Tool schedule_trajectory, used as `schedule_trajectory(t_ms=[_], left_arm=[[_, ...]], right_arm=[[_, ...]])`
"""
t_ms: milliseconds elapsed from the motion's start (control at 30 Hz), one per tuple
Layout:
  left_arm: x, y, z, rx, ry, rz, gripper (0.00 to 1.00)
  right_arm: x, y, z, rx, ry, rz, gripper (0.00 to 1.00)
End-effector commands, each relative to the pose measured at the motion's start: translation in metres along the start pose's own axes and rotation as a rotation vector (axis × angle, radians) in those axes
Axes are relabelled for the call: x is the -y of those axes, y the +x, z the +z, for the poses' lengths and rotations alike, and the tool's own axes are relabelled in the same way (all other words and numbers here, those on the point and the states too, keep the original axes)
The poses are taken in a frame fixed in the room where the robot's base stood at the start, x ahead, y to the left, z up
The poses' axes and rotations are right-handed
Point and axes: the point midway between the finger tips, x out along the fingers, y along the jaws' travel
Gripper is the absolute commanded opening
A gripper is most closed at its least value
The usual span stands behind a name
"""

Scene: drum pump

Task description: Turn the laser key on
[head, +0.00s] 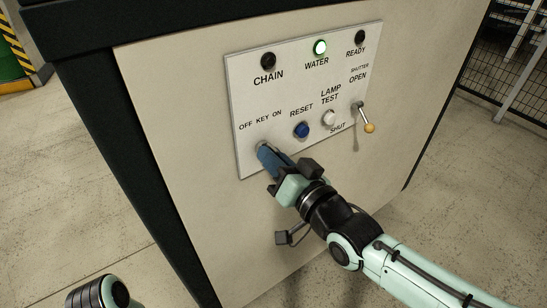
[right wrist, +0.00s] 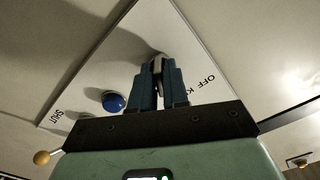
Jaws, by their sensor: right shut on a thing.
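The control panel (head: 243,90) is a white plate on the cabinet front. The laser key switch (head: 262,146) sits at its lower left under the label "OFF KEY ON". My right gripper (head: 268,156) reaches it from below right, its blue fingers at the switch. In the right wrist view the gripper (right wrist: 157,78) is shut on the grey key (right wrist: 157,66), pinched between the fingertips. The fingers hide most of the key, so I cannot tell which way it is turned. My left gripper is not in view; only a piece of my left arm shows at the bottom left.
Right of the key are a blue RESET button (head: 302,130), a white LAMP TEST button (head: 328,118) and a shutter lever (head: 366,121) with a yellow knob.

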Motion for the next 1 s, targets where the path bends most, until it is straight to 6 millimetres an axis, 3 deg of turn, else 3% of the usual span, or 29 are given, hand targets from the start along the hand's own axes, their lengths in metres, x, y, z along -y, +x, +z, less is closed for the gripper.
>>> schedule_trajectory(t_ms=[167, 200, 233, 533, 667, 1000], left_arm=[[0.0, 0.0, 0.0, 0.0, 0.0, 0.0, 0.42], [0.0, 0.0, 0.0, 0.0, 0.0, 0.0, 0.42], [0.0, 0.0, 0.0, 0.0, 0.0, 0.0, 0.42], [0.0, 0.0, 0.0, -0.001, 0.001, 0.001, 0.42], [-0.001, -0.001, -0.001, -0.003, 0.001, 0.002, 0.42], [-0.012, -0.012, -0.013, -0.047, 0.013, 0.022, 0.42]], right_arm=[[0.0, 0.0, 0.001, 0.002, 0.004, 0.001, 0.0], [0.0, 0.0, 0.001, 0.002, 0.003, 0.001, 0.28], [0.0, 0.0, 0.001, 0.002, 0.003, 0.001, 0.35], [0.0, -0.001, 0.0, 0.0, 0.001, 0.0, 0.35], [0.0, -0.011, -0.001, -0.001, 0.0, 0.0, 0.35], [0.002, -0.085, -0.002, -0.003, 0.001, -0.002, 0.35]])
